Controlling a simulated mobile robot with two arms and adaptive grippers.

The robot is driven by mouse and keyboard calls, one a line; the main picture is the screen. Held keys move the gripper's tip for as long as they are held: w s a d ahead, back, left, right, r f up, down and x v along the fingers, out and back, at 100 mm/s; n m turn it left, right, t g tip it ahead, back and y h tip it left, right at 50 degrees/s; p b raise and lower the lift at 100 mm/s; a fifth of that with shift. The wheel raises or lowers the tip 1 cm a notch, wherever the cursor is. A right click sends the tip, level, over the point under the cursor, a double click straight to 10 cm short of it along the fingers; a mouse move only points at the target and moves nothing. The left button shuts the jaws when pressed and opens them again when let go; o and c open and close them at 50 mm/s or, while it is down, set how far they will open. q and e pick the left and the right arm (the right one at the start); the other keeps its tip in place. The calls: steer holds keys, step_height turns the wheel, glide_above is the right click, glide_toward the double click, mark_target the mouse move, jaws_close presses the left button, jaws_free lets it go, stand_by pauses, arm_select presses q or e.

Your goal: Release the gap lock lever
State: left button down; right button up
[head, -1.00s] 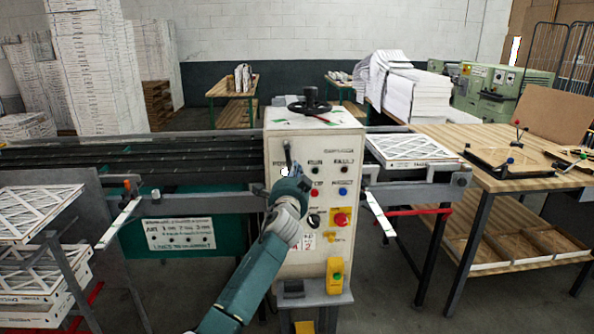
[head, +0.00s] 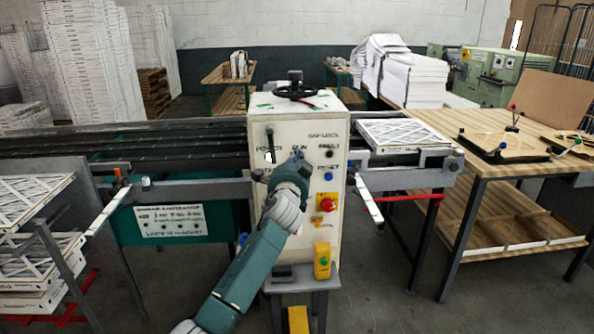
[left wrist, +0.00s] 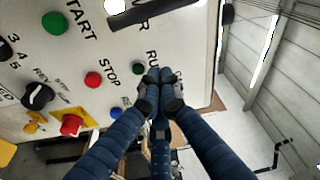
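The control box (head: 300,115) stands upright in the middle of the head view, with a GAP LOCK label at its upper right. A black lever (head: 269,138) with a white tip hangs down its upper left face. In the left wrist view the lever (left wrist: 146,16) lies across the top edge, partly cut off. My left gripper (head: 298,157) is in front of the panel, right of the lever and apart from it. In the left wrist view its fingers (left wrist: 160,76) are together, with nothing visible between them. My right gripper is out of view.
A red stop button (head: 327,203) and a yellow block (head: 322,262) are on the box's lower right. A black handwheel (head: 295,90) tops it. Boxed filters (head: 404,134) lie on the right rails. A wooden table (head: 465,170) stands at the right.

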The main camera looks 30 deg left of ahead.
arm_select(q)
steer(key=a+b+v, duration=0.1)
steer(key=b+v, duration=0.1)
steer(key=v, duration=0.6)
steer(key=shift+s+a+r, duration=0.2)
steer(key=shift+s+r, duration=0.1)
steer(key=shift+s, duration=0.15)
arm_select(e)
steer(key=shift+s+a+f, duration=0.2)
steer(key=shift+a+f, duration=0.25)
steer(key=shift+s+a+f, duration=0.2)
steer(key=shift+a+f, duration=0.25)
